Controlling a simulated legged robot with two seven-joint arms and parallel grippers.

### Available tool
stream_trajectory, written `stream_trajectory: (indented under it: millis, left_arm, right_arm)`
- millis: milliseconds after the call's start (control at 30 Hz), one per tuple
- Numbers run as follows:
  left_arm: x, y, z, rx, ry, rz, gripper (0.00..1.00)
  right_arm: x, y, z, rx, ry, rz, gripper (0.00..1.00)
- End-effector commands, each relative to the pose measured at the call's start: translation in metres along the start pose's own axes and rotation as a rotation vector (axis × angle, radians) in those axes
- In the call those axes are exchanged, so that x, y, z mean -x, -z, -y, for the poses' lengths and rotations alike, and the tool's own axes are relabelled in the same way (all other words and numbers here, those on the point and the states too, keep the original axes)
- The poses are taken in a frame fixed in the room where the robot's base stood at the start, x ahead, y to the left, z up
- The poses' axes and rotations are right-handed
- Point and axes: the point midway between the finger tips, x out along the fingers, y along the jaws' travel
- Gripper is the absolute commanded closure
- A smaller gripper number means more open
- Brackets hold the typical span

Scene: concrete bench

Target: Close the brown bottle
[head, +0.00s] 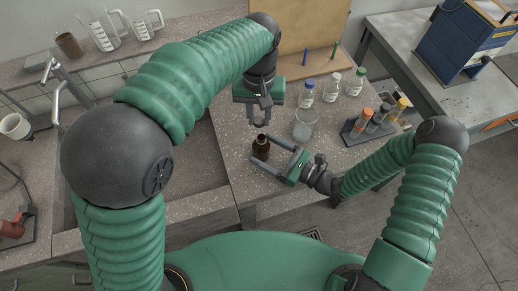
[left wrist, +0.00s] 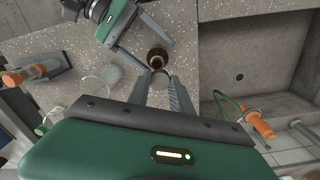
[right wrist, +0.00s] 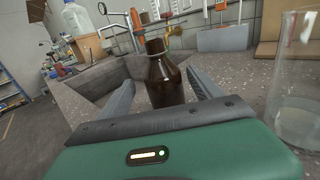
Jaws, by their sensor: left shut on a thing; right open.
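The brown bottle (head: 261,148) stands upright near the bench's front edge. Its neck looks bare in the right wrist view (right wrist: 163,75). My right gripper (head: 266,152) is open, with one finger on each side of the bottle; gaps show beside the glass in the right wrist view. My left gripper (head: 259,122) points down above and slightly behind the bottle. It is shut on a small, pale, round thing, seemingly the cap (left wrist: 160,77), apart from the bottle. The cap's details are too small to tell.
A clear glass beaker (head: 303,131) stands right of the bottle. Lidded bottles (head: 331,87) and a rack of tubes (head: 370,124) stand farther right. A wooden board (head: 300,28) is behind, and a sink recess lies to the left.

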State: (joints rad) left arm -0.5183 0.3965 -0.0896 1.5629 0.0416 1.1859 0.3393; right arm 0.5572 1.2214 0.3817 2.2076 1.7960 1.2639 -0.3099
Motion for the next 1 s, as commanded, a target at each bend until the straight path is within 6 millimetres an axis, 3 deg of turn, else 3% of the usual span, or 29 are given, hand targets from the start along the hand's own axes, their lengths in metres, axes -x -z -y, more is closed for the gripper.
stream_trajectory:
  millis: [200,533,1000]
  left_arm:
    - [-0.001,0.001,-0.006,-0.001,0.006,0.001,1.0]
    - [0.0,0.0,-0.003,-0.001,0.003,0.0,1.0]
    - [-0.001,0.001,-0.005,-0.001,0.005,0.001,1.0]
  right_arm:
    - [-0.021,0.001,0.003,-0.002,0.0,0.003,0.25]
    - [-0.027,0.001,0.002,-0.002,0.001,0.001,0.25]
    - [-0.025,0.001,0.003,-0.002,0.001,0.003,0.87]
